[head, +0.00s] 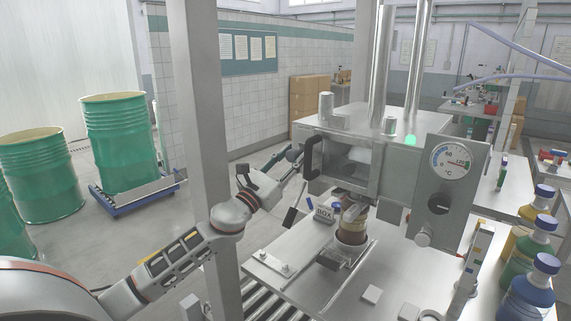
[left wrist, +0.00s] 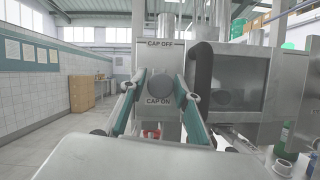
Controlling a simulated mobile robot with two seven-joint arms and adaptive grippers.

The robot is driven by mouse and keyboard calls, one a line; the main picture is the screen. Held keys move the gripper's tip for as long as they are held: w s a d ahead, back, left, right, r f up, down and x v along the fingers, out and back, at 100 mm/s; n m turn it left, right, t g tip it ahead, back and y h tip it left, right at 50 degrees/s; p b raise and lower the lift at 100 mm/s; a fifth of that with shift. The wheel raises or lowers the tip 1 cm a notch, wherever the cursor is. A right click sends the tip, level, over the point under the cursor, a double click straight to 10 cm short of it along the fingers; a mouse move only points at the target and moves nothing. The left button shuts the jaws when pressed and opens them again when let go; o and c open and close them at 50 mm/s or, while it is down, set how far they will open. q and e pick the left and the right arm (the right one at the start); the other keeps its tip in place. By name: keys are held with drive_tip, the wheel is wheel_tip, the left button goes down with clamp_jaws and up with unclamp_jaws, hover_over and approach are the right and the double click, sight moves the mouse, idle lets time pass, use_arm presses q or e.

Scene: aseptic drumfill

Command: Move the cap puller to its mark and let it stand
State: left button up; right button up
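The cap puller appears to be the round grey knob (left wrist: 160,88) on the side of the steel machine. It stands in front of a plate (left wrist: 160,43) marked CAP OFF above and CAP ON below, and sits just above the CAP ON label. My left gripper (left wrist: 160,80) has its two fingers spread, one on each side of the knob. A gap seems to show on both sides. In the head view my left gripper (head: 284,168) reaches to the machine's left side, where the knob (head: 293,155) looks small and dark. My right gripper is not in view.
A dark handle (head: 312,158) and glass-fronted chamber (head: 347,165) are close right of the gripper. A steel post (head: 200,130) stands beside my left arm. A jar (head: 352,225) stands below the chamber. Bottles (head: 528,285) line the right. Green drums (head: 117,140) stand left.

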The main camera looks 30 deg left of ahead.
use_arm(q)
drive_tip(key=v, duration=1.2)
drive_tip(key=shift+f, duration=0.1)
